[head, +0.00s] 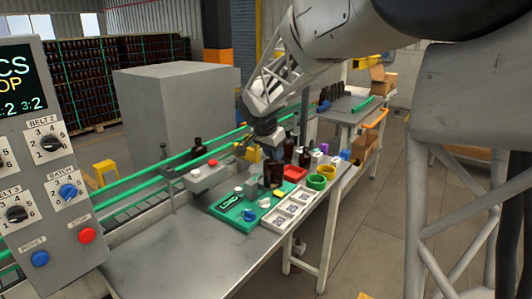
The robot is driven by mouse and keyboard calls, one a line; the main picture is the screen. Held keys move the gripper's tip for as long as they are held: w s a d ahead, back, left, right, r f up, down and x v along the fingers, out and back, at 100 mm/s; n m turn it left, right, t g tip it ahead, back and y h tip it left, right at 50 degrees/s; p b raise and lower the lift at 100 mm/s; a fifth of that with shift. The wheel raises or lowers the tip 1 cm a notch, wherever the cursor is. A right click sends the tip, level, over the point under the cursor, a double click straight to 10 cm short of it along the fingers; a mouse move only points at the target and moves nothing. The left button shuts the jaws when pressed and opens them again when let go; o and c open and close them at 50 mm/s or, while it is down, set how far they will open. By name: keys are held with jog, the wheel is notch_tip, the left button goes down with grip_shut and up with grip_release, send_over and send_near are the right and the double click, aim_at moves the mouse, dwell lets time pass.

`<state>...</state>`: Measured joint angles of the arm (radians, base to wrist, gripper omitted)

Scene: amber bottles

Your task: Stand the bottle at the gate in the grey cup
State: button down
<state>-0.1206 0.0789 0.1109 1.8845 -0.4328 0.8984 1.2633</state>
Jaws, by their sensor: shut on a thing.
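My gripper (267,143) is above the workbench and points down. It is shut on a dark amber bottle (274,174), which hangs upright below it over the back edge of the green board. Gripper and arm hide part of the bottle's top. Other amber bottles stand near: one (197,148) by the green rail at the left, and one (305,158) just right of the held bottle. A small pale grey cup-like piece (252,187) is left of the held bottle; I cannot tell if it is the grey cup. I cannot make out the gate.
The green board (228,212) carries small parts. A grey button box (205,178) stands left. The bench's near part (185,265) is clear.

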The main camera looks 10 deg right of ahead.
jog(key=w, duration=0.9)
jog(key=shift+w+a+f, duration=0.2)
jog(key=shift+w+f, duration=0.15)
jog(key=shift+f, duration=0.2)
jog(key=shift+f, duration=1.8)
jog(key=c, duration=0.9)
grip_release()
jog(key=shift+o, duration=0.2)
jog(key=v, duration=1.2)
